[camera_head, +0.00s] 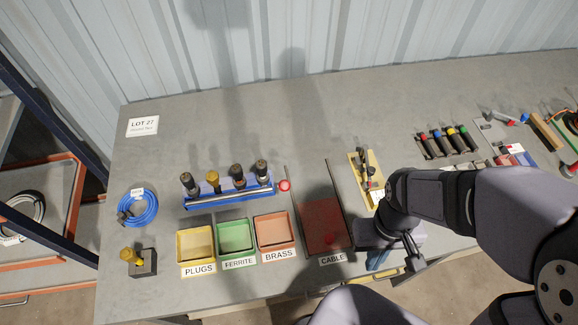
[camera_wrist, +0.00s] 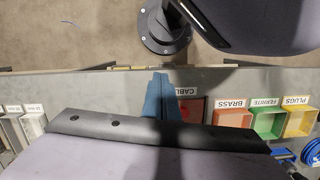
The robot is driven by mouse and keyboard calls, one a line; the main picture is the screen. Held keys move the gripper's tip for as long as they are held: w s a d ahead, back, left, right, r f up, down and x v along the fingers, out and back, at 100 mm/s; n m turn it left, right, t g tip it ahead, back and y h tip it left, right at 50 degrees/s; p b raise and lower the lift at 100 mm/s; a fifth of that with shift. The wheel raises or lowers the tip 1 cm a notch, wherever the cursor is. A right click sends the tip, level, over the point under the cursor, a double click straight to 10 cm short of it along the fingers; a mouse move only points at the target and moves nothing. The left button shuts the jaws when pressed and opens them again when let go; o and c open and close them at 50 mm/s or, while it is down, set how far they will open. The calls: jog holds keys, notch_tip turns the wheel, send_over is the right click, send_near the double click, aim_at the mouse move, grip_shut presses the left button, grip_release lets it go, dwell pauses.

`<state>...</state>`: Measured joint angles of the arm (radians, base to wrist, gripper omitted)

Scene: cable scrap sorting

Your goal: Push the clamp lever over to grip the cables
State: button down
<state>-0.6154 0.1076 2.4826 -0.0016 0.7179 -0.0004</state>
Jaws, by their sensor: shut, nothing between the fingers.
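The clamp (camera_head: 367,172) is a dark toggle-like device on a yellow base, right of the tray labelled CABLE in the head view. Its black lever cannot be told clearly from its other dark parts, and no cables can be made out in it. My gripper (camera_head: 378,260) has blue fingers and is near the table's front edge, below the clamp in the picture and apart from it. In the wrist view the fingers (camera_wrist: 158,97) are together and empty. The clamp does not show in the wrist view. My arm lies close to the clamp's right side.
The red CABLE tray (camera_head: 323,248) is left of my gripper. Bins for brass (camera_head: 256,247), ferrite (camera_head: 219,253) and plugs (camera_head: 179,260) are further left. A blue tool rack (camera_head: 195,204) stands behind them. Several coloured-ended tools (camera_head: 437,154) lie right of the clamp. Bare table surrounds the clamp's far side.

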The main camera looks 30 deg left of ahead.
jog(key=w+a+r+p, duration=0.1)
jog(key=a+r, duration=0.1)
jog(key=a, duration=0.6)
jog(key=a+r+n+t+p, duration=0.1)
jog(key=a+r, duration=0.2)
jog(key=a, duration=0.5)
jog(key=w+a+r+n+y+p, duration=0.1)
jog(key=a+r+p, duration=0.1)
jog(key=a, duration=0.6)
jog(key=shift+w+r+t, duration=0.3)
jog(key=shift+w+r, duration=0.05)
